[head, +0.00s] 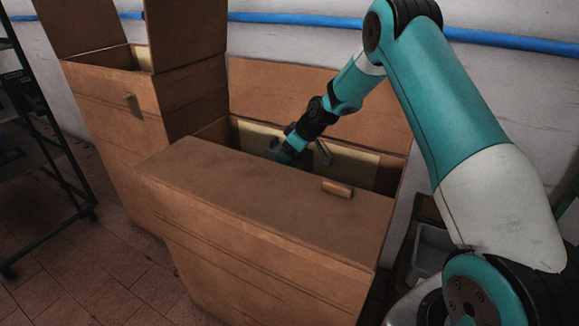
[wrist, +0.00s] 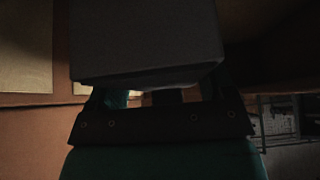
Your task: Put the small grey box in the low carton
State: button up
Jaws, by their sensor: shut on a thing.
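The low carton (head: 300,225) is brown and stands open in the middle of the head view, its front flap lying out flat toward me. My gripper (head: 287,152) reaches down into its opening, partly below the rim. In the wrist view my gripper (wrist: 160,124) is shut on the small grey box (wrist: 145,45), which fills the upper middle. In the head view the box is mostly hidden behind the front flap and the gripper; I cannot tell whether it touches the carton's floor.
A taller open brown carton (head: 115,110) stands to the left. A small brown block (head: 337,188) sits on the low carton's flap. A dark metal rack (head: 45,150) is at the far left. A blue pipe (head: 290,19) runs along the wall behind.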

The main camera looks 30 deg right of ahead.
jog(key=shift+f, duration=2.15)
jog(key=shift+f+b, duration=0.15)
jog(key=shift+b, duration=0.2)
jog(key=o, duration=1.1)
